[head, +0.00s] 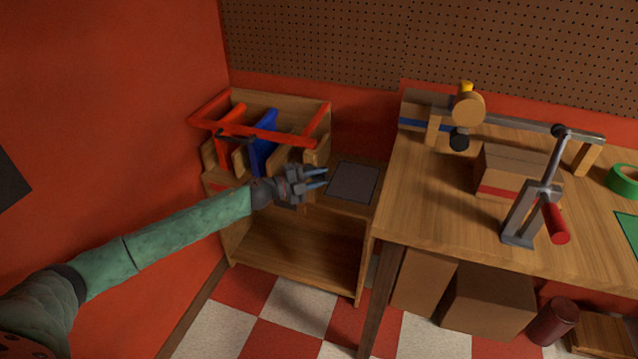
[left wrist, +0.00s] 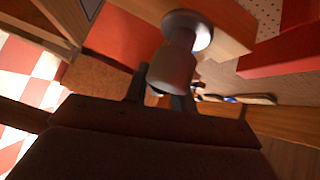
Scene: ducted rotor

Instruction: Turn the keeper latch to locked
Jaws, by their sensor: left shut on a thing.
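My left gripper (head: 318,178) is at the front right corner of the wooden rack (head: 322,152) in the head view. In the left wrist view, a grey-brown rounded knob (left wrist: 172,68) sits between the fingers of my left gripper (left wrist: 163,92), which is shut on it. The knob stands out from a pale round collar on a wooden part. It looks like the keeper latch's knob, but its turn position cannot be told. In the head view I cannot make the knob out at the gripper. My right gripper is not in view.
A dark square pad (head: 353,183) lies right of the gripper. The workbench (head: 430,205) at right carries a clamp stand (head: 540,195), a box (head: 510,170) and green tape (head: 624,180).

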